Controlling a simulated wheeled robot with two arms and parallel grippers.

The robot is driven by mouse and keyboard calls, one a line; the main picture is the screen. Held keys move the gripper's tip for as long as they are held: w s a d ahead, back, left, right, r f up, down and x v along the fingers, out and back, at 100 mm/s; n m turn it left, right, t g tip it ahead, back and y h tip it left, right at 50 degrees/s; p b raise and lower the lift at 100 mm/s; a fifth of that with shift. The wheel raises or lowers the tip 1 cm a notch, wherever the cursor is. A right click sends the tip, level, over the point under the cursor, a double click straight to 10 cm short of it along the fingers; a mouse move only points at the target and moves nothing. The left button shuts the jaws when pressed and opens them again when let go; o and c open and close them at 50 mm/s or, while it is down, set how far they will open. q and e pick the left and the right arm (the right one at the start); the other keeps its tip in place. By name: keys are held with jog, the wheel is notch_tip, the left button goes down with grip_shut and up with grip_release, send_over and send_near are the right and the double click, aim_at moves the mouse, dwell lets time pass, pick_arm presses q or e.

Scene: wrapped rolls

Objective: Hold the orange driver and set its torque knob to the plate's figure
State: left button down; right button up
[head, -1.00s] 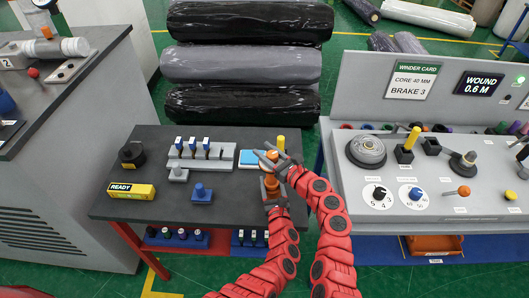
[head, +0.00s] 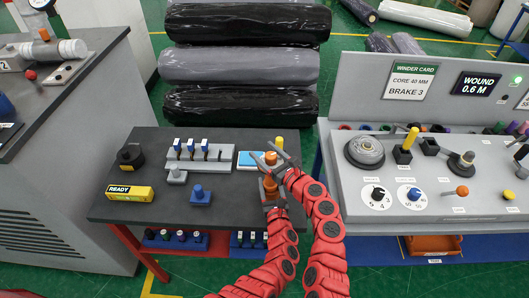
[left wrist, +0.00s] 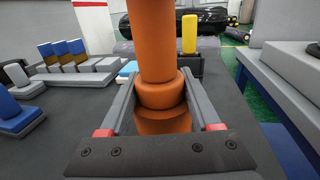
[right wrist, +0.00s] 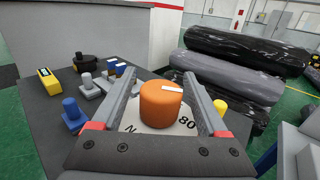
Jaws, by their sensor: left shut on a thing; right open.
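The orange driver (head: 271,185) stands upright at the right side of the dark table. My left gripper (left wrist: 160,112) is shut on its orange body, with a finger on each side. On top is an orange torque knob (right wrist: 161,108) with a white mark, above a white dial (right wrist: 184,124) where "80" and "N" show. The rest of the dial is hidden by the knob and fingers. My right gripper (right wrist: 165,92) is open, its fingers on either side of the knob, with gaps visible. A blue-and-white plate (head: 250,160) lies beside the driver; its figure is not legible.
A yellow post (head: 279,143) stands just behind the driver. A grey rack (head: 203,152), blue knobbed block (head: 200,195) and yellow READY box (head: 130,193) are to the left. The grey control console (head: 435,180) is close on the right. Wrapped rolls (head: 240,65) lie behind.

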jog(key=v, duration=1.1)
jog(key=shift+s+d, duration=0.3)
pick_arm(q)
grip_release()
